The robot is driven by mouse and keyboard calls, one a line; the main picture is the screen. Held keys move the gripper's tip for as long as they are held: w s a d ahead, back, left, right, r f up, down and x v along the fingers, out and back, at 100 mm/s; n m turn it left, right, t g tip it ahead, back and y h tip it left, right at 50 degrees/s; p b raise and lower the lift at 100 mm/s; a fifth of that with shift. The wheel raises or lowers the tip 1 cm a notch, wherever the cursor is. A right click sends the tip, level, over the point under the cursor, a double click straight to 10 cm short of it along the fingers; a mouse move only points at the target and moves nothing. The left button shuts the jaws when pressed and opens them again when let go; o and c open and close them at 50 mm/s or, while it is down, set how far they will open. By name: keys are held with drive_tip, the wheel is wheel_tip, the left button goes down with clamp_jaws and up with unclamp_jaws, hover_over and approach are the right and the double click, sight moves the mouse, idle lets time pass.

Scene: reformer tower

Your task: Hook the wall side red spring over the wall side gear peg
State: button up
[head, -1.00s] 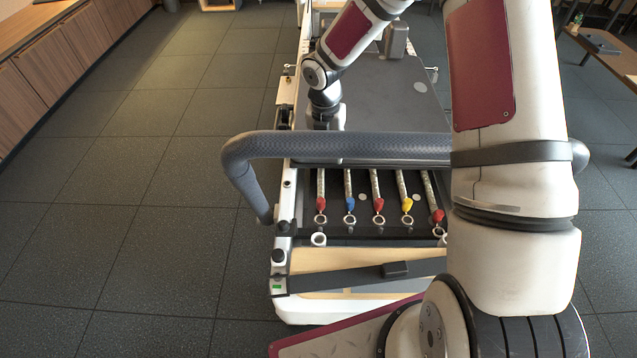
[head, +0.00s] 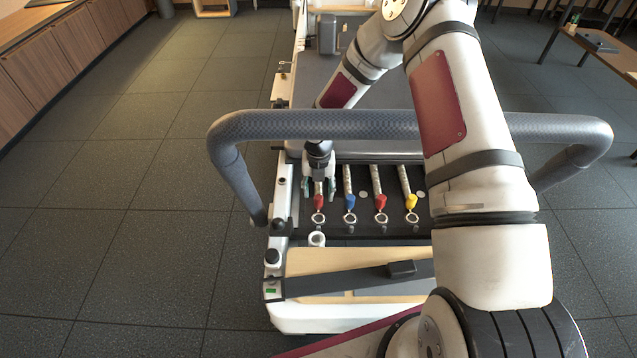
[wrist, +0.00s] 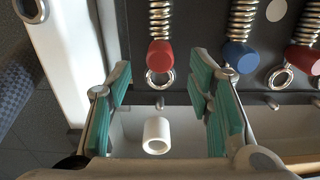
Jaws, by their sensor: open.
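The leftmost red spring, nearest the cabinet wall, has a red collar (wrist: 160,54) and a metal ring (wrist: 160,78). In the head view its ring (head: 318,218) shows just below my gripper (head: 318,188). In the wrist view my gripper (wrist: 161,88) is open, with one teal-padded finger on each side of the collar and ring, touching neither as far as I can see. A small metal peg (wrist: 160,103) stands just below the ring. The ring is apart from this peg.
A white cylinder (wrist: 157,135) stands below the peg. A blue-collared spring (wrist: 239,55) lies close to my right finger, with another red one (head: 381,201) and a yellow one (head: 411,202) beyond. A padded grey bar (head: 290,125) arches over the springs.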

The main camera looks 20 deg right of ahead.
sight(319, 198)
drive_tip(key=shift+f+b, duration=0.75)
drive_tip(key=shift+f, duration=1.45)
clamp_jaws()
